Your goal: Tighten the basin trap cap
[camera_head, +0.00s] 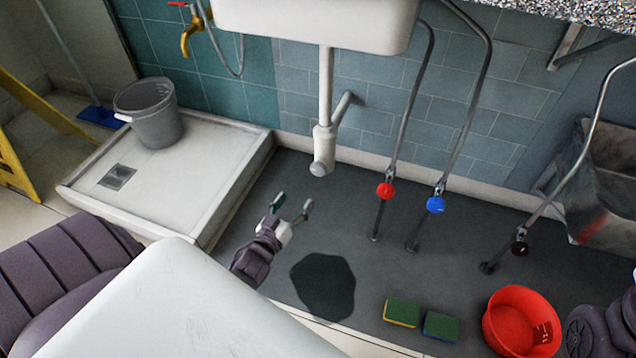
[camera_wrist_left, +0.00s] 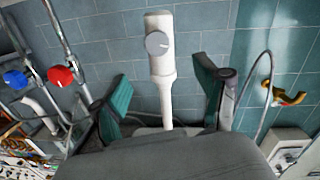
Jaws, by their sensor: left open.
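The white basin trap (camera_head: 325,140) hangs from a pipe under the basin (camera_head: 318,20). Its round grey cap (camera_head: 319,168) is at the bottom end. In the left wrist view the cap (camera_wrist_left: 158,43) faces the camera as a disc with a light mark, on the white trap body (camera_wrist_left: 163,66). My left gripper (camera_head: 292,206) is open and empty, below and slightly left of the cap, with a clear gap to it. In the left wrist view, the cap appears between and beyond the green-padded fingers (camera_wrist_left: 163,88). My right gripper is out of view.
Upright pipes with a red valve (camera_head: 386,190) and a blue valve (camera_head: 436,205) stand right of the trap. A dark puddle (camera_head: 323,287), two sponges (camera_head: 402,313) and a red bucket (camera_head: 520,322) are on the floor. A shower tray (camera_head: 215,185) holding a grey bucket (camera_head: 150,112) is left.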

